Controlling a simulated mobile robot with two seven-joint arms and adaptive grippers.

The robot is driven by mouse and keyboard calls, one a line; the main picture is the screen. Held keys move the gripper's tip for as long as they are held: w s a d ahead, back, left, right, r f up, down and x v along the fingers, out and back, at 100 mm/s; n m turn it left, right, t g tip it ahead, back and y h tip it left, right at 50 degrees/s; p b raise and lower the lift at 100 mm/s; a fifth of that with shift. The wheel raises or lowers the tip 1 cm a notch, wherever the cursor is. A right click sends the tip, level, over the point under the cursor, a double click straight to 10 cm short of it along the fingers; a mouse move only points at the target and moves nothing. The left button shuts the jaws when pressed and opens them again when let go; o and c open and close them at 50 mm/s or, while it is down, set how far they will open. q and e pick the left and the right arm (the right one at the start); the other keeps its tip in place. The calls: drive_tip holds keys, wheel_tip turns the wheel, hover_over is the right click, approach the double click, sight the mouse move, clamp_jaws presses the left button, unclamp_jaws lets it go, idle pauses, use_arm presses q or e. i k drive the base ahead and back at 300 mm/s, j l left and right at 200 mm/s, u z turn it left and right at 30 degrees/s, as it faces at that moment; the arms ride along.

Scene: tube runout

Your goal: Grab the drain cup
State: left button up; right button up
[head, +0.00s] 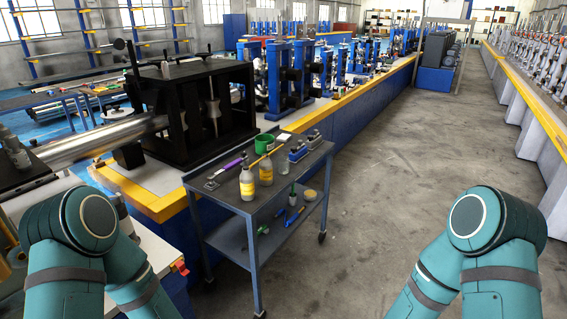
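My two teal arms show at the lower left and lower right, but both grippers are out of the picture. Nothing of mine touches the cup or the cart.
A blue machine line with a yellow edge (160,205) runs behind the cart. Open concrete floor (400,180) lies to the right.

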sight(283, 166)
drive_tip(key=i+l+u, duration=0.1)
drive_tip(key=i+l, duration=0.5)
drive_tip(key=i+l+u, duration=0.15)
drive_tip(key=i+l, duration=0.15)
drive_tip(key=i+l+u, duration=0.1)
drive_tip(key=i+l, duration=0.2)
drive_tip(key=l, duration=0.2)
drive_tip(key=i+l+u, duration=0.1)
drive_tip(key=i+l, duration=0.15)
drive_tip(key=l, duration=0.15)
drive_tip(key=i+l, duration=0.25)
drive_tip(key=l, duration=0.15)
drive_tip(key=i+l+u, duration=0.15)
drive_tip(key=l, duration=0.25)
drive_tip(key=i, duration=0.1)
